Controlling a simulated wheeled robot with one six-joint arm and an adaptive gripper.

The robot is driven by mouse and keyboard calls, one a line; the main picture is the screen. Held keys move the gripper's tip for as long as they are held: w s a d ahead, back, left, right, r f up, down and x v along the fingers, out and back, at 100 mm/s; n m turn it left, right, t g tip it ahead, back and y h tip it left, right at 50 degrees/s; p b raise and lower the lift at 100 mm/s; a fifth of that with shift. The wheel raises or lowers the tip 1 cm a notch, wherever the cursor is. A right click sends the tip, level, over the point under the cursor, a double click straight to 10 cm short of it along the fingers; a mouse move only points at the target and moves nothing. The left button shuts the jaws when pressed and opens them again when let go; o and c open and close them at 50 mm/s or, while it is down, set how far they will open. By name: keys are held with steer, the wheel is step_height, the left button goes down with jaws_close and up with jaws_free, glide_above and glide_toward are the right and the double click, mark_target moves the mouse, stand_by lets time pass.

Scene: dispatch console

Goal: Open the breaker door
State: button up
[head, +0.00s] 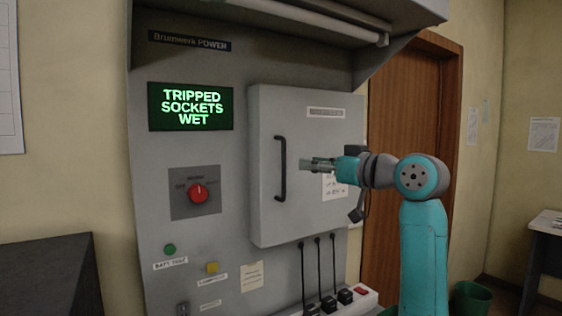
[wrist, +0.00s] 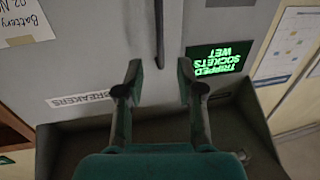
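The breaker door (head: 308,215) is the grey front of a raised cabinet on the panel, and it looks shut. Its dark vertical bar handle (head: 280,190) is near the door's left edge. My gripper (head: 303,164) is just right of the handle, level with its middle, with a small gap in the picture. In the wrist view, my gripper (wrist: 160,70) has its two fingers spread with nothing between them. The handle (wrist: 159,35) shows beyond the fingertips, lined up with the gap. The wrist view is upside down; a BREAKERS label (wrist: 80,99) is at its left.
A green-lit screen (head: 190,107) reads TRIPPED SOCKETS WET. A red knob (head: 197,193) sits below it. A hood (head: 290,15) overhangs the panel. Black plugs on cords (head: 328,302) stand in a power strip below the door. A wooden door (head: 400,110) is behind my arm.

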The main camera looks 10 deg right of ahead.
mark_target(285, 161)
steer(key=x, duration=1)
steer(key=shift+w+f, duration=0.1)
jaws_close()
